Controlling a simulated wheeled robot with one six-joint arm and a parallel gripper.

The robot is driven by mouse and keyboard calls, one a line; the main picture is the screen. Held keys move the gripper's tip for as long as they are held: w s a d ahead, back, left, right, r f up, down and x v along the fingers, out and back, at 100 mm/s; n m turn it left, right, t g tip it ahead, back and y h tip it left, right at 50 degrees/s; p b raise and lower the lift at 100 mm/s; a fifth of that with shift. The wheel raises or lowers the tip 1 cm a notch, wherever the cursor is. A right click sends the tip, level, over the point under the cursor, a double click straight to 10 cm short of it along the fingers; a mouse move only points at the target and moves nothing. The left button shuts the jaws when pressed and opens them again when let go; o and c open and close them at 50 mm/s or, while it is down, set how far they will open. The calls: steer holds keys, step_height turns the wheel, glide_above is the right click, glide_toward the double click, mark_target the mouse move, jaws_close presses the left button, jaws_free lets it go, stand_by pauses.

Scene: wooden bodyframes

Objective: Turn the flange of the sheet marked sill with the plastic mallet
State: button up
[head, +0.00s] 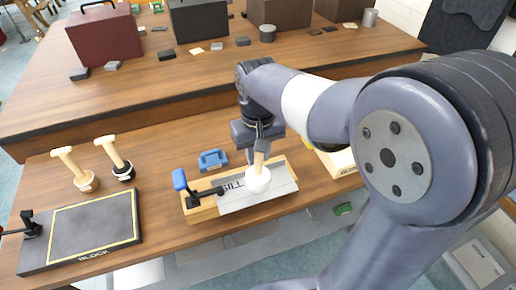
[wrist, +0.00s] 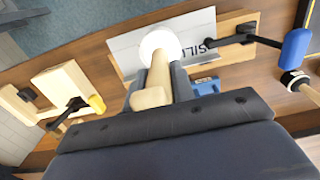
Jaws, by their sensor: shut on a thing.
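The sheet marked SILL (head: 280,193) is a pale grey plate on a wooden form (head: 205,212), held at its left end by a black clamp with a blue handle (head: 180,180). It also shows in the wrist view (wrist: 128,52). My gripper (head: 260,148) is shut on the wooden handle of a mallet with a round white head (head: 258,182). In the wrist view the handle (wrist: 158,78) lies between the fingers, and the head (wrist: 160,42) overlaps the sheet. I cannot tell whether the head touches it. The head hides part of the sheet.
Two other mallets (head: 76,170) (head: 116,158) stand head-down at left, behind a dark board marked BLOCK (head: 95,225). A blue object (head: 212,160) lies just behind the form. Another pale wooden form (wrist: 62,88) with a black clamp is on the other side. Cases stand on the back bench.

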mark_target(258, 167)
step_height(258, 167, down, 5)
steer(key=shift+f+b, duration=0.1)
steer(key=shift+b, duration=1.15)
jaws_close()
step_height(258, 167, up, 9)
steer(key=p, duration=0.8)
steer(key=s+d+r+p, duration=0.1)
steer(key=s+d+r, duration=0.1)
steer(key=s, duration=0.6)
steer(key=shift+s+d, duration=0.2)
steer(key=shift+s, duration=0.1)
